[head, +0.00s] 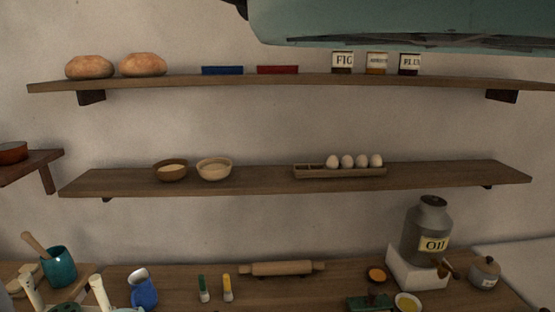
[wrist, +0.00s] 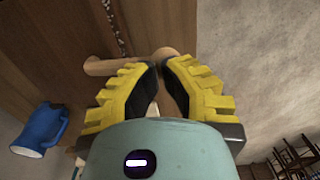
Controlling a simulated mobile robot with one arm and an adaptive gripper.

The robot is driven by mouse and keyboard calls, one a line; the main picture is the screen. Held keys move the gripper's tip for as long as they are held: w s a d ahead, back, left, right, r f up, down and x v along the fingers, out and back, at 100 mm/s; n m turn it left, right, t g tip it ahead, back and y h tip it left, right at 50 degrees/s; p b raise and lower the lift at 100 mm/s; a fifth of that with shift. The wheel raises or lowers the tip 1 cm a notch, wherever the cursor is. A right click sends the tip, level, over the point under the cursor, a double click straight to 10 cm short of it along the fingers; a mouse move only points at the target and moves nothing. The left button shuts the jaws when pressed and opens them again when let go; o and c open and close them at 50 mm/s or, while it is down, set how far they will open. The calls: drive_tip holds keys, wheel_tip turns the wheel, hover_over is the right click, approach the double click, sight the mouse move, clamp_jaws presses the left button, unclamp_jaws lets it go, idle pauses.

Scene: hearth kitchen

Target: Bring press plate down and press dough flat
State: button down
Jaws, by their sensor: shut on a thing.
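In the wrist view my gripper (wrist: 160,66) has yellow, black-lined fingers closed toward each other. A brown wooden piece (wrist: 170,97) shows in the narrow gap between them; most of it is hidden by the fingers. A light wooden rod-like thing (wrist: 108,66) shows just beyond the fingertips; I cannot tell whether it joins the piece in the gap. My gripper cannot be made out in the head view. I cannot clearly identify the press plate or the dough in either view.
A blue jug (head: 142,288) stands on the counter, also in the wrist view (wrist: 40,130). A rolling pin (head: 282,268) lies to its right. A teal pot (head: 58,267) is at left, an oil can (head: 430,230) at right. Shelves above hold bowls (head: 214,169) and an egg tray (head: 340,172).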

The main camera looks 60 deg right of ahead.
drive_tip(key=shift+s+a+f+b, duration=0.2)
drive_tip(key=shift+a+f+b, duration=0.15)
drive_tip(key=shift+f, duration=0.25)
idle(0.4)
drive_tip(key=shift+s+a+f+b, duration=0.15)
drive_tip(key=shift+f+b, duration=0.9)
drive_tip(key=shift+f, duration=0.15)
idle(0.9)
idle(0.7)
drive_tip(key=shift+r+p, duration=2.65)
drive_tip(key=shift+r, duration=1.4)
